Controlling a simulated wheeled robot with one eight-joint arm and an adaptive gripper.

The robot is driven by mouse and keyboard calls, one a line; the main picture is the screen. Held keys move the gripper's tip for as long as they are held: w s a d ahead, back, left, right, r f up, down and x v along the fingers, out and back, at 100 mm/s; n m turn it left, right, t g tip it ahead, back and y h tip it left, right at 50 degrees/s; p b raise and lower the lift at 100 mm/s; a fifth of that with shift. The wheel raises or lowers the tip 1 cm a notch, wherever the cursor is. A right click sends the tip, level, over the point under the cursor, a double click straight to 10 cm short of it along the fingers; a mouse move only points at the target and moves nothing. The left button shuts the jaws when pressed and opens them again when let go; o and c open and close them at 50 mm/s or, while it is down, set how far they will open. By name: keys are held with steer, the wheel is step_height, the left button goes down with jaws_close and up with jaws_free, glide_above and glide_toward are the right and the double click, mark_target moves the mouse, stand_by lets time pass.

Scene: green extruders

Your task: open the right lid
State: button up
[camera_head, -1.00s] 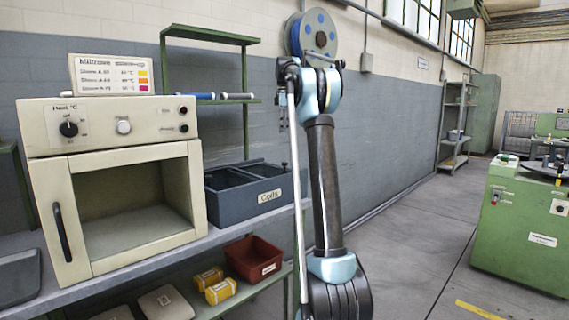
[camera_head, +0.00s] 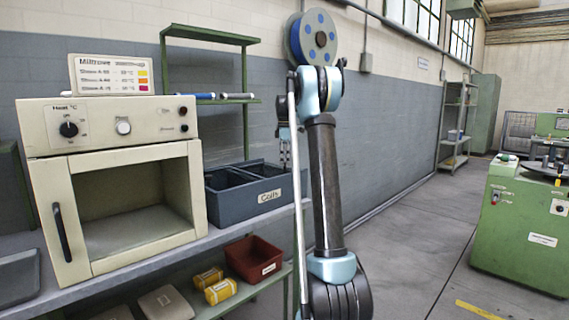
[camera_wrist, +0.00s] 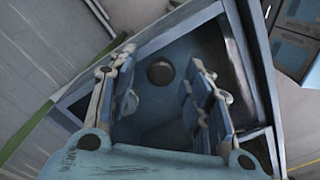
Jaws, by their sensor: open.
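A dark blue-grey box (camera_head: 228,208) labelled "Coils" stands on the bench, right of the oven. Its left compartment looks open and dark. The right lid (camera_head: 268,169) shows at the box's back right, partly hidden by my arm. In the wrist view the blue box (camera_wrist: 198,18) fills the middle, with a round dark knob (camera_wrist: 160,72) on a blue surface. My gripper (camera_wrist: 160,68) is open, one finger on each side of the knob in the picture; contact cannot be told. In the head view my gripper (camera_head: 284,160) points down over the box's right part.
A red bin (camera_head: 253,259) and yellow packs sit on the lower shelf. The floor to the right is clear up to a green machine (camera_head: 525,225).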

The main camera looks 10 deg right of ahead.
steer(key=shift+f, duration=0.3)
